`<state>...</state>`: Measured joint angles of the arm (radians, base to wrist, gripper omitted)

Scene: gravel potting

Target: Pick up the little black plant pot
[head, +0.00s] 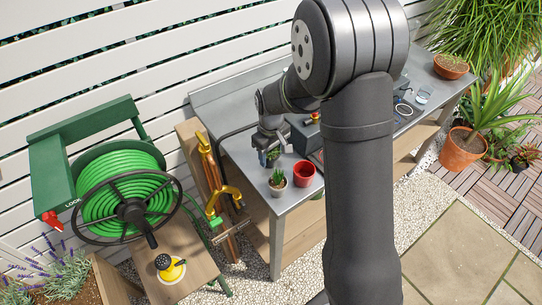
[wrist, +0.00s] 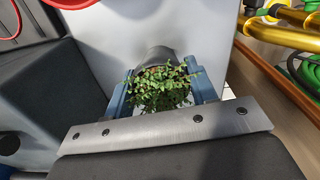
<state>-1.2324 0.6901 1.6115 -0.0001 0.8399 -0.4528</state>
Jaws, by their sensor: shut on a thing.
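My gripper (wrist: 160,72) is shut on the little black plant pot (wrist: 158,54). The pot's dark wall shows between the two blue fingers in the wrist view. A bushy small-leaved green plant (wrist: 160,88) grows in it and hides much of the pot. In the head view my gripper (head: 267,152) is low over the left end of the metal bench (head: 250,170), pointing down, with the green plant beside its fingers. The black pot is small and mostly hidden there. I cannot tell whether its base touches the bench.
Brass pipework (head: 208,165) and a green hose reel (head: 125,195) stand left of the bench.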

